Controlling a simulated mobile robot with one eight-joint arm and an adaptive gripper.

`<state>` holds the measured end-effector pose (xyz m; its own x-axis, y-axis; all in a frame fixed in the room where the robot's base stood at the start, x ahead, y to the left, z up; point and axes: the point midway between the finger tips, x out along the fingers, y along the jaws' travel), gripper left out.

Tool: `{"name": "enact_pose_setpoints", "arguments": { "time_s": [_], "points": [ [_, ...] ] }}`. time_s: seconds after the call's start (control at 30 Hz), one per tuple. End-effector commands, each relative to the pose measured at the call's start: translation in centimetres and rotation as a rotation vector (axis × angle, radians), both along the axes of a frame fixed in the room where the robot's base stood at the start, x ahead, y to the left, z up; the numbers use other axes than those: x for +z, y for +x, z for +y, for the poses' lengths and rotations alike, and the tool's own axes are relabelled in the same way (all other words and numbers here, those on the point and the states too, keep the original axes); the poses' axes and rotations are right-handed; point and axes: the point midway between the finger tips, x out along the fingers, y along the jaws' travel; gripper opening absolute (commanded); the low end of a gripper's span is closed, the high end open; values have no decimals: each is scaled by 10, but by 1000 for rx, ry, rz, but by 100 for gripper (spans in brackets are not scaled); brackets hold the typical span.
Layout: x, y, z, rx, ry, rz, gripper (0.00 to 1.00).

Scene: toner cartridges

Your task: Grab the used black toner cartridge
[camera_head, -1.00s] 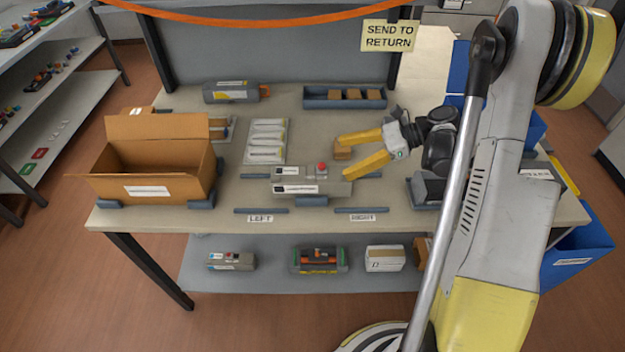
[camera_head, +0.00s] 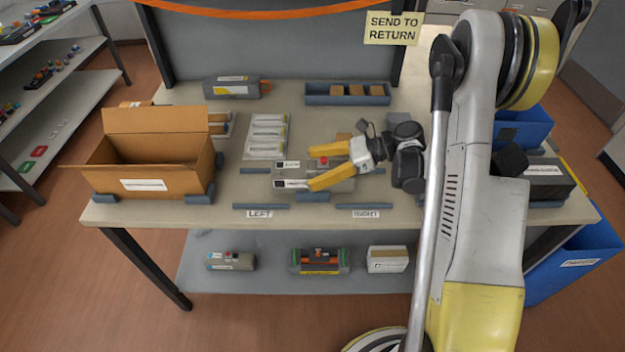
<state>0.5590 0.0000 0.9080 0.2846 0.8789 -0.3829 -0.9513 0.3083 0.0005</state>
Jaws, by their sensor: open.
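A grey cartridge unit (camera_head: 279,174) with white labels and a red knob lies at the middle of the table, behind the LEFT and RIGHT signs. I cannot tell whether it is one body or two side by side, nor read its labels. My gripper (camera_head: 311,167) is open, its two yellow fingers pointing left. One finger is at the unit's far side and the other crosses over its near part. Contact cannot be told. The fingers hide part of the unit. A dark grey cartridge (camera_head: 236,88) with a yellow-marked label lies at the back left.
An open cardboard box (camera_head: 150,170) stands on the left. A blue-grey tray (camera_head: 318,99) with small brown blocks is at the back. White packets (camera_head: 267,137) lie behind the unit. Blue bins (camera_head: 560,270) stand on the right. Low rails (camera_head: 260,206) line the front.

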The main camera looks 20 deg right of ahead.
Motion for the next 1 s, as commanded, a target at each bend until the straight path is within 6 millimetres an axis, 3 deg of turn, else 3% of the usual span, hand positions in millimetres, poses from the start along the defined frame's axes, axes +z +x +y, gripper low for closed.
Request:
{"name": "enact_pose_setpoints", "arguments": {
  "time_s": [0.2, 0.27, 0.43, 0.77, 1.0],
  "points": [
    [0, 1, 2, -1, 0, 0, 84],
    [0, 1, 2, -1, 0, 0, 69],
    [0, 1, 2, -1, 0, 0, 17],
    [3, 1, 2, -1, 0, 0, 16],
    [32, 1, 2, -1, 0, 0, 16]
  ]
}}
